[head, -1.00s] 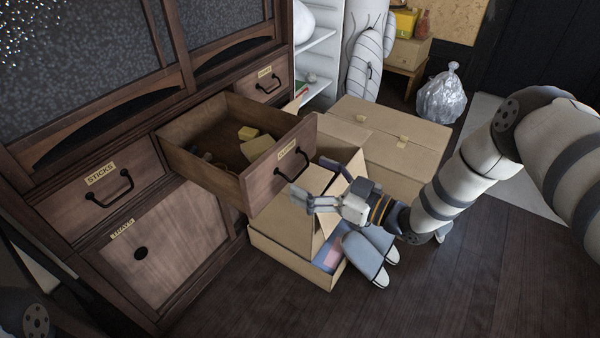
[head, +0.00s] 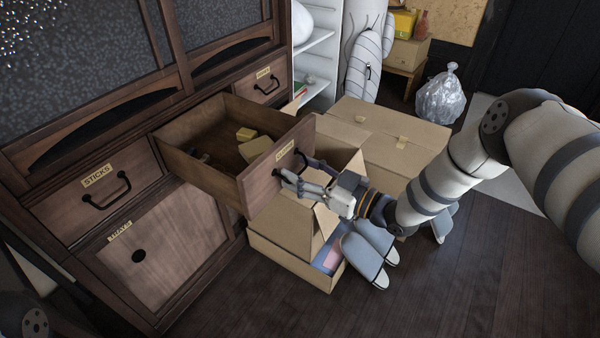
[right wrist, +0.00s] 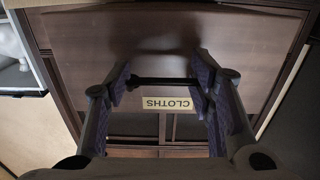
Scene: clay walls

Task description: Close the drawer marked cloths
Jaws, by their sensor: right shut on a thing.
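The wooden drawer marked cloths (head: 250,185) is pulled well out of the cabinet. Its pale label (right wrist: 168,104) reads CLOTHS in the right wrist view. The fingers partly hide the handle in the head view. My left gripper is not in view.
The drawer marked sticks (head: 75,205) and a small drawer at right (head: 250,92) are shut. Open cardboard boxes (head: 280,255) stand under and beside the drawer front, close to my right arm. Grey-white slippers (head: 366,258) lie nearby. Dark floor is free in front.

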